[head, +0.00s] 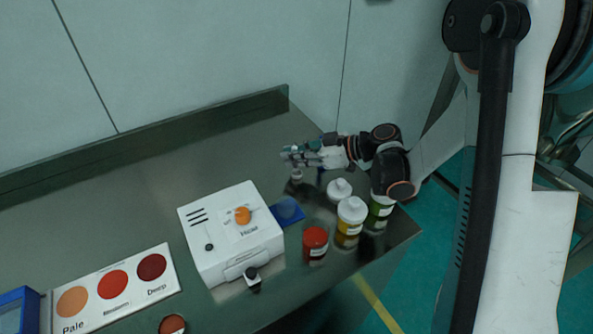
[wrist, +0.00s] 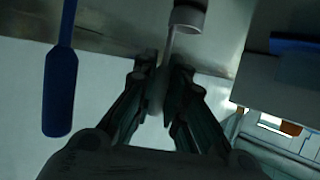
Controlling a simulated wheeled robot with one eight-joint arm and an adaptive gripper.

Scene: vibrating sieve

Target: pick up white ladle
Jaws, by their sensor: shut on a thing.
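My gripper (wrist: 160,72) is shut on the pale handle of the white ladle (wrist: 188,18) in the wrist view. The handle runs between the two dark fingers, and a round cup-like end shows just beyond them at the top of the view. In the head view my gripper (head: 291,154) is over the right part of the table, above a small dark object.
A blue-handled utensil (wrist: 60,90) is close on the left in the wrist view. A white heater box (head: 232,240), a blue tray (head: 288,211), a red jar (head: 315,243) and white-capped bottles (head: 351,215) stand nearby. The table's back left is clear.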

